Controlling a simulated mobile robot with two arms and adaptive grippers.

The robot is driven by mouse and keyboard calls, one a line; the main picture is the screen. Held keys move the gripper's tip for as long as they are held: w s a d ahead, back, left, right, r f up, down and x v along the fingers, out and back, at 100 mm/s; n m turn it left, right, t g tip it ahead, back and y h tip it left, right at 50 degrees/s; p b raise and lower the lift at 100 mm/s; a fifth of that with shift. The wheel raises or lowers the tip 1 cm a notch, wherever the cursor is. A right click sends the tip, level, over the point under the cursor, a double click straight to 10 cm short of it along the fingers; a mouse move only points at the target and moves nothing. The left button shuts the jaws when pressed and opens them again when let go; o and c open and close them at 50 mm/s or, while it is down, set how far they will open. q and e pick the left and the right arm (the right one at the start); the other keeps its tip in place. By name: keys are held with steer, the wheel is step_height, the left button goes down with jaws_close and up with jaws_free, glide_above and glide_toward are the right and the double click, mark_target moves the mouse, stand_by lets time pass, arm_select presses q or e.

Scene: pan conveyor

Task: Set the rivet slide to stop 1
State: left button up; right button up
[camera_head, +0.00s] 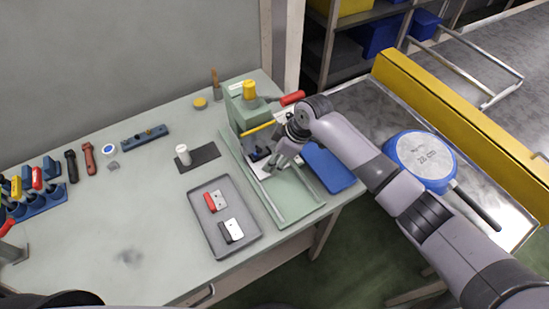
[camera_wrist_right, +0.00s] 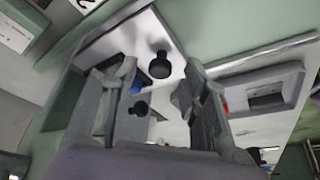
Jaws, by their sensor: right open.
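A green press (camera_head: 243,112) with a yellow cap and a red-handled lever stands at the back of the bench on a green base (camera_head: 292,202) with light rails. My right gripper (camera_head: 279,160) is over this base, just in front of the press, and hides part of it. In the right wrist view my right gripper (camera_wrist_right: 153,104) is open, with its fingers apart. A pale plate (camera_wrist_right: 128,50), likely the rivet slide, has two black knobs, one (camera_wrist_right: 159,66) beyond the fingertips and one (camera_wrist_right: 140,107) between the fingers. Contact cannot be told. No stop marking is readable.
A grey tray (camera_head: 247,243) with two small plates lies left of the base. A blue pad (camera_head: 329,168) lies right of my gripper. A blue-rimmed pan (camera_head: 420,158) rests on the conveyor (camera_head: 372,107). Tools stand in a blue rack (camera_head: 38,203). The bench front left is clear.

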steer(key=v, duration=1.1)
steer(key=shift+r, duration=0.3)
steer(key=shift+d, duration=0.15)
